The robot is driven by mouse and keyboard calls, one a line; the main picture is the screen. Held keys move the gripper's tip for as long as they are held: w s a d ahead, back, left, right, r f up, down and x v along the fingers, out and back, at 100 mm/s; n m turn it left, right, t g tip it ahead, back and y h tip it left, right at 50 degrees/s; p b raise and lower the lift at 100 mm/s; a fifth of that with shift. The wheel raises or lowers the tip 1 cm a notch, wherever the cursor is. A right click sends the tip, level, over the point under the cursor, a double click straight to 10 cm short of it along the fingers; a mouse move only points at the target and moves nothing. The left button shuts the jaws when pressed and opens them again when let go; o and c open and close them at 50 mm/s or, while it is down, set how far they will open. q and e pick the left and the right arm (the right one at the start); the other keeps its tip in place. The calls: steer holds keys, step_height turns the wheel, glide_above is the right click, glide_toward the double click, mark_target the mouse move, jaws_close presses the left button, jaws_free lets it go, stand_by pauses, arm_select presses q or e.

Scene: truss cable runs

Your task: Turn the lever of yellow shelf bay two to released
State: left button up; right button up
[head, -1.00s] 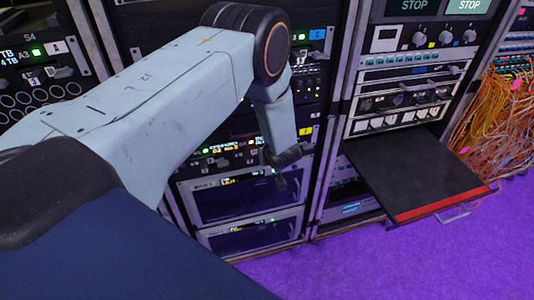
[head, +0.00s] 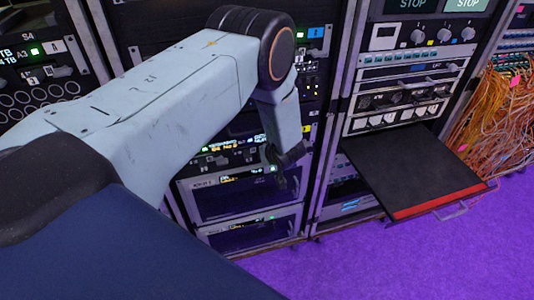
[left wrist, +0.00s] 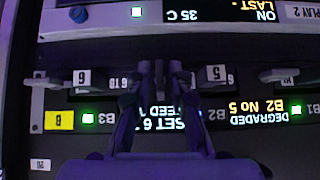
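A row of small levers on a dark panel fills the left wrist view, which shows the labels upside down. One pale lever (left wrist: 50,81) stands by the tag 6 and another (left wrist: 279,76) lies at the right. A yellow label (left wrist: 59,120) sits at the panel's left end. My left gripper (left wrist: 162,75) is at the panel between tags 6 and 5, near the B2 mark. Its two fingers are a small gap apart; they hide most of what lies between them. In the head view my left gripper (head: 284,170) is at the rack front. My right gripper is not in view.
A pulled-out dark shelf with a red front edge (head: 438,204) juts from the right rack. Orange cables (head: 497,115) hang at the far right. Boxed units (head: 235,197) lie below my gripper. The purple floor (head: 390,260) is clear in front.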

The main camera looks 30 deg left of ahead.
arm_select(q)
steer(key=shift+o, duration=0.8)
steer(key=shift+r, duration=0.15)
steer(key=v, duration=1.1)
steer(key=shift+s+d+r, duration=0.2)
steer(key=shift+d+r, duration=0.05)
steer(key=s+d+f+m+g+h+b, duration=0.2)
steer(key=s+f, duration=0.4)
steer(key=s, duration=0.5)
steer(key=s+d+f+m+g+h+b, duration=0.2)
steer(key=s+f+m+b, duration=0.2)
steer(key=s+f, duration=0.3)
steer(key=s+d+f+m+g+h+b, duration=0.1)
steer(key=s+f, duration=0.6)
steer(key=s, duration=1)
steer(key=shift+d+f+m+g+h+b, duration=0.25)
steer(key=shift+d+m+g+h+b, duration=0.15)
steer(key=shift+d+m+h+b, duration=0.65)
